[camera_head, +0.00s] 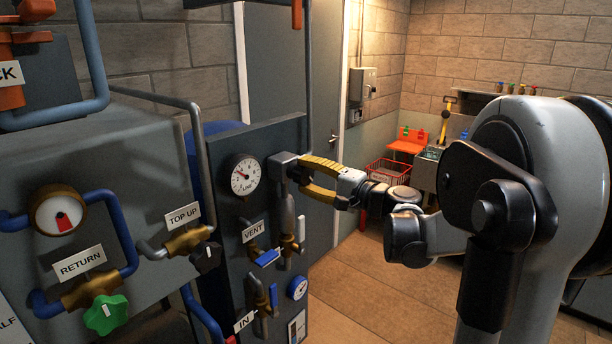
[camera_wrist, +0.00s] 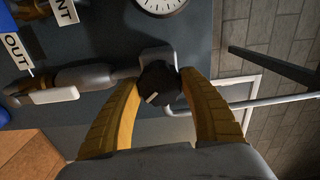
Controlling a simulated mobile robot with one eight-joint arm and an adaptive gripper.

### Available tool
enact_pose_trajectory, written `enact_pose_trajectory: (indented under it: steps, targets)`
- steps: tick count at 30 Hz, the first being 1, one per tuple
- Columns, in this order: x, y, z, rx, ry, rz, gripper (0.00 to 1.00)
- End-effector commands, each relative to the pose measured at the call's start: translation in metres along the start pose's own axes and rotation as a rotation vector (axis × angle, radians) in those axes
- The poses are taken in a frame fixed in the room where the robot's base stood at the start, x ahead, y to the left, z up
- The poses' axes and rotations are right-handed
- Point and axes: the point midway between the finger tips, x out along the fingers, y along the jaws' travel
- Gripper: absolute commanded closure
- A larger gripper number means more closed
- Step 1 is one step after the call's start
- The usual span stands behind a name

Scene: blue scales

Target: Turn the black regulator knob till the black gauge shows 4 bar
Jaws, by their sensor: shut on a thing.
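The black regulator knob (camera_wrist: 158,84) is in the middle of the wrist view, with a pale line on its face pointing to the lower left. My gripper (camera_wrist: 158,88) has its two yellow fingers on either side of the knob, shut on it. In the head view my gripper (camera_head: 292,172) reaches the regulator from the right, and its fingers mostly hide the knob. The black-rimmed gauge (camera_head: 245,175) with a white face is just left of the regulator. Its needle points to the upper left; the exact reading is too small to tell. The wrist view cuts off its top.
Left are a brass-rimmed gauge (camera_head: 58,212), a TOP UP valve (camera_head: 190,241) and a green knob (camera_head: 106,314). The floor (camera_head: 365,285) to the right is clear.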

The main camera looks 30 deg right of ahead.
Motion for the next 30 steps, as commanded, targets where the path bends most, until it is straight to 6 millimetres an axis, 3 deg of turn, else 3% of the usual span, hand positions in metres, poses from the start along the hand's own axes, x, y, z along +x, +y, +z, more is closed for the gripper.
enact_pose_trajectory:
  steps: [15, 16, 18, 30]
  targets:
    - [0.0002, -0.0005, -0.0001, 0.019, 0.000, -0.001, 0.80]
    - [0.0002, -0.0005, -0.0001, 0.019, 0.000, -0.001, 0.44]
    - [0.0002, -0.0005, -0.0001, 0.019, 0.000, -0.001, 0.27]
    - [-0.0081, -0.0002, -0.0009, 0.018, 0.002, 0.000, 0.27]
